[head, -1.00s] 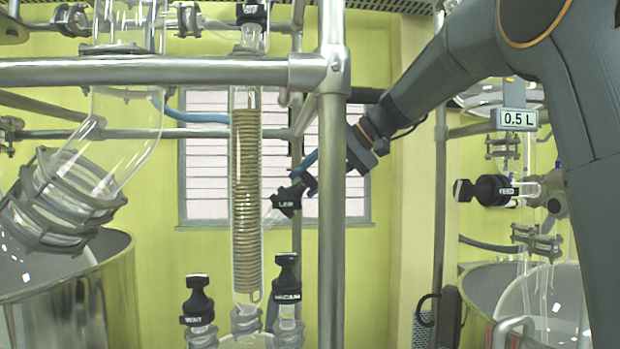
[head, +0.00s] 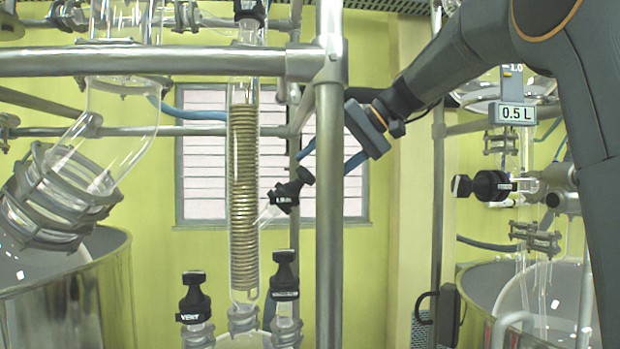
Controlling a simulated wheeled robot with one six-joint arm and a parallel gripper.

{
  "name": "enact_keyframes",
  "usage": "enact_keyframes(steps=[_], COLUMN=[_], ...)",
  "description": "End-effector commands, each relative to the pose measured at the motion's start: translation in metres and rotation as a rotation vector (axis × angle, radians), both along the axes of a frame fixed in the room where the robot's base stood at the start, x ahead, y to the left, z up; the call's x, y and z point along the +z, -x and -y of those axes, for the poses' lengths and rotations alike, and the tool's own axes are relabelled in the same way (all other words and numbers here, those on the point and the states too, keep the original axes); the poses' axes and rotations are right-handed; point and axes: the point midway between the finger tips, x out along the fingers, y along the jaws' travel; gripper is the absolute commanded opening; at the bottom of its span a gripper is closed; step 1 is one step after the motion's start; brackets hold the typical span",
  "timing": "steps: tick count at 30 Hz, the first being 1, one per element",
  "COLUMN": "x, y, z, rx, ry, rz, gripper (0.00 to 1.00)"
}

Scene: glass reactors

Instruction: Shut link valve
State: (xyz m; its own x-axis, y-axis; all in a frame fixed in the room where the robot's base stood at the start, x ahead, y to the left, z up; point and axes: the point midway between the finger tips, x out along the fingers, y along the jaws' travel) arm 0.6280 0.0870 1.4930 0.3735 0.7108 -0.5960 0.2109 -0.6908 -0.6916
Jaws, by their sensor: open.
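The link valve (head: 284,196) is a black knob with a white label on a slanted glass side arm, right of the coiled glass column. Its handle end points up and right, close to the upright steel post. My gripper (head: 328,160) is above and right of the knob, apart from it in the picture. It is open, with one blue finger showing left of the post and one right of it. The post hides part of the gripper. Nothing shows between the fingers.
The steel post (head: 329,230) stands before my gripper, joined to a horizontal rail (head: 150,63). The vent valve (head: 194,298) and another black valve (head: 285,275) stand below. The coiled column (head: 243,190) is left of the link valve. Another black valve (head: 485,186) is at right.

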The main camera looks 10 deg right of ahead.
Motion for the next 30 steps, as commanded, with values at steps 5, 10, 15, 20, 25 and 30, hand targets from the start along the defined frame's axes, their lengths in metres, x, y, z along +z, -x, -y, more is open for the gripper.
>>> enact_keyframes(steps=[5,10,15,20,25,30], x=[0.014,0.022,0.023,0.023,0.023,0.023], y=[0.009,0.014,0.015,0.015,0.015,0.015], z=[0.020,0.028,0.028,0.028,0.028,0.028], rx=[-0.003,-0.002,-0.001,-0.001,-0.001,-0.001], ry=[0.000,0.000,0.001,0.001,0.001,0.001], rz=[0.001,0.000,-0.001,-0.001,-0.001,-0.001], gripper=[0.57,0.57,0.57,0.57,0.57,0.57])
